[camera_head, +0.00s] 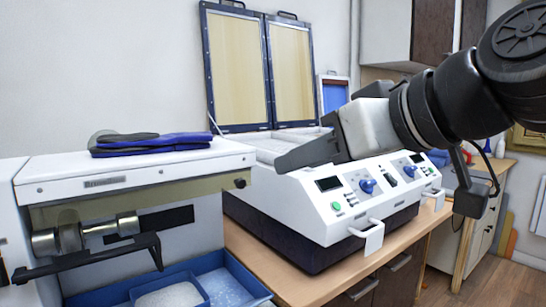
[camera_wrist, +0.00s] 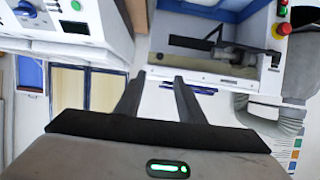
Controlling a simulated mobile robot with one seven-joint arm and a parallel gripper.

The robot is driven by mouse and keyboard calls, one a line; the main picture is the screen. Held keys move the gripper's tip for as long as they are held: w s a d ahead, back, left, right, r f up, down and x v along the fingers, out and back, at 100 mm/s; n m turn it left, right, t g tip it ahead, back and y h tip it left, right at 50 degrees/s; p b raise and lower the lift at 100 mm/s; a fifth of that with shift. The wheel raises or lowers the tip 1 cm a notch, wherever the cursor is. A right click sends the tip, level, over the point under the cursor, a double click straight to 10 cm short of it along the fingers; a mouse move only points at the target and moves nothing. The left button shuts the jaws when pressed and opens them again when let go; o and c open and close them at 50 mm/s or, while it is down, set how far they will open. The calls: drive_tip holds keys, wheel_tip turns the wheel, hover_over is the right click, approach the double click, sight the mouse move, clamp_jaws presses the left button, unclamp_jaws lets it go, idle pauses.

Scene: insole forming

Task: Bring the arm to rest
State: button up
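My gripper (camera_head: 290,160) hangs above the white forming machine (camera_head: 300,208) in the head view, its dark fingers pointing left. In the wrist view the two fingers of my gripper (camera_wrist: 157,85) stand apart with nothing between them, so it is open and empty. A pair of blue and black insoles (camera_head: 150,143) lies on top of the white grinding machine (camera_head: 120,178) at the left, apart from my gripper.
Two tall framed lid panels (camera_head: 238,70) stand upright behind the forming machine. White handles (camera_head: 373,238) stick out at its front. The grinder's black bar (camera_head: 80,258) juts forward above blue bins (camera_head: 235,275). A wooden counter (camera_head: 265,265) carries the forming machine. Floor at the right looks clear.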

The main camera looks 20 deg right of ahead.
drive_tip(key=shift+f, duration=0.1)
drive_tip(key=s+a+f+m+g+h, duration=0.2)
drive_tip(key=f+g, duration=0.2)
drive_tip(key=f, duration=1)
drive_tip(key=s+a+f+m+g+h, duration=0.2)
drive_tip(key=s+a+f+g, duration=0.1)
drive_tip(key=f, duration=1.2)
wheel_tip(320, 180, up, 26)
drive_tip(key=p, duration=2.4)
drive_tip(key=shift+w+d+p, duration=0.2)
drive_tip(key=shift+w+p, duration=0.15)
drive_tip(key=shift+p, duration=0.05)
